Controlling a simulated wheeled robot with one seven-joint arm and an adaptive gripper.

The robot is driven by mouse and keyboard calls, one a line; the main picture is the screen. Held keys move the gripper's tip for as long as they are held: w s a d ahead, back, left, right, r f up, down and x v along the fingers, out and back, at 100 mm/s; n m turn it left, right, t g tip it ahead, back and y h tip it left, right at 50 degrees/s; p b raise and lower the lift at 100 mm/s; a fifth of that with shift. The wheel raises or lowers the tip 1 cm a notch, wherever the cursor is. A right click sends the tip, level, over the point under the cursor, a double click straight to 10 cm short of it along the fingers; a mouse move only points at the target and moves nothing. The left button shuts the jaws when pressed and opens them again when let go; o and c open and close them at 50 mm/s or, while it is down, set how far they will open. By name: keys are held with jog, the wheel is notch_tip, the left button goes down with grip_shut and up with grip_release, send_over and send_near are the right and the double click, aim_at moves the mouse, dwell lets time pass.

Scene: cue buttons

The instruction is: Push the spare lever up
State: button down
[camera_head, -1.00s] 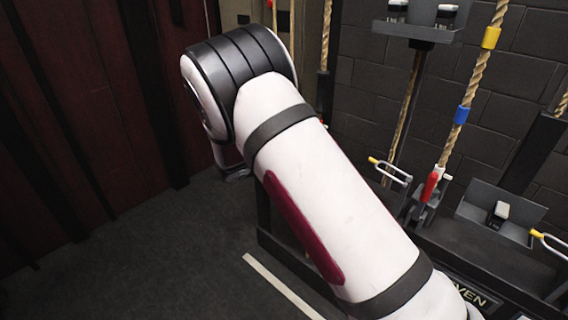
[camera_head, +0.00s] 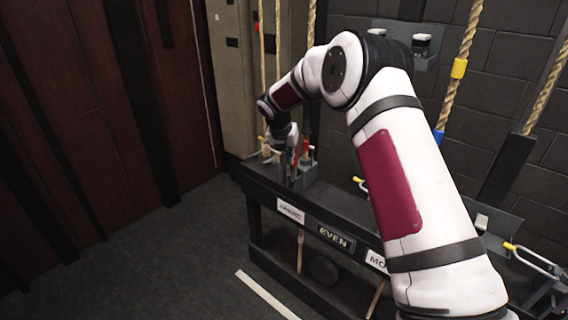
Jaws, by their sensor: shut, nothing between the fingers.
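A lever with a red handle (camera_head: 305,147) stands on the far left end of the black rail frame (camera_head: 262,181). A white label (camera_head: 291,211) is on the frame's front below it; its lettering is too small to read surely. My gripper (camera_head: 291,163) points down beside this lever, just to its left in the picture, with its fingers shut. I cannot tell whether it touches the lever. The lever's lower part is partly hidden by the gripper and the bracket.
An "EVEN" plate (camera_head: 337,238) and another white label (camera_head: 377,262) are farther along the frame. Ropes with yellow (camera_head: 459,68) and blue bands rise behind. My arm hides the middle levers. A yellow-tipped loop (camera_head: 535,259) sticks out at right. The left floor is clear.

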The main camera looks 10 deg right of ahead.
jog(key=shift+w+d+r, duration=0.25)
jog(key=shift+w+d, duration=0.15)
jog(key=shift+d, duration=0.15)
jog(key=shift+w+d+r, duration=0.1)
jog(key=shift+d+r, duration=0.05)
